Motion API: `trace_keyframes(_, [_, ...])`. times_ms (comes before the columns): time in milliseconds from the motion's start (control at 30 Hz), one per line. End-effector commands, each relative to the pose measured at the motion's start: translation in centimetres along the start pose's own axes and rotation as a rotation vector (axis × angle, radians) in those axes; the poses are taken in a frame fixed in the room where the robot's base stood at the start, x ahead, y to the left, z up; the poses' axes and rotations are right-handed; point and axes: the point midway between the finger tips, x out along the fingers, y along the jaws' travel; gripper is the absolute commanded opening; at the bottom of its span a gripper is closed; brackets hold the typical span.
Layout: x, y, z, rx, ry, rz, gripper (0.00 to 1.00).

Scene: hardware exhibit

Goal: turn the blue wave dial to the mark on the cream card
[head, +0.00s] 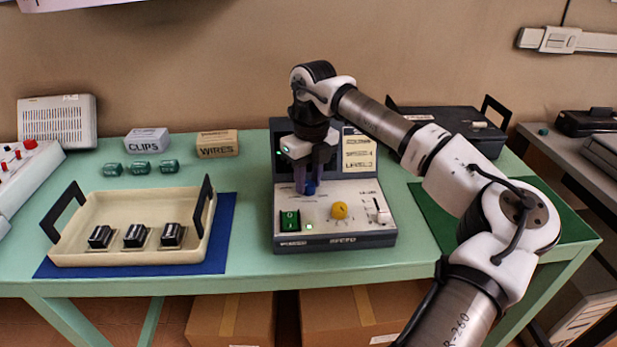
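The blue wave dial (310,188) is on the sloped front panel of a grey and white instrument (335,240) in the middle of the green table. My gripper (310,183) points down over the dial, with one finger on each side of it. The fingers hide most of the dial, including any pointer, and I cannot tell whether they press on it. The cream card (359,152) stands upright at the instrument's back right. Its dark markings are too small to read.
The panel also has a yellow knob (339,210), a green switch (290,220) and a white lever (381,210) close to the dial. A cream tray (80,258) with black parts sits left on a blue mat. A black tray (455,125) stands behind my arm at right.

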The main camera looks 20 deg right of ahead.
Motion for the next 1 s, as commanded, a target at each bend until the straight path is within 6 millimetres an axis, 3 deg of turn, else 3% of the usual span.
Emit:
trace_keyframes(467, [-0.08,0.05,0.03,-0.1,0.006,0.001,0.05])
trace_keyframes(1000, [-0.13,0.12,0.08,-0.534,0.028,0.0,0.05])
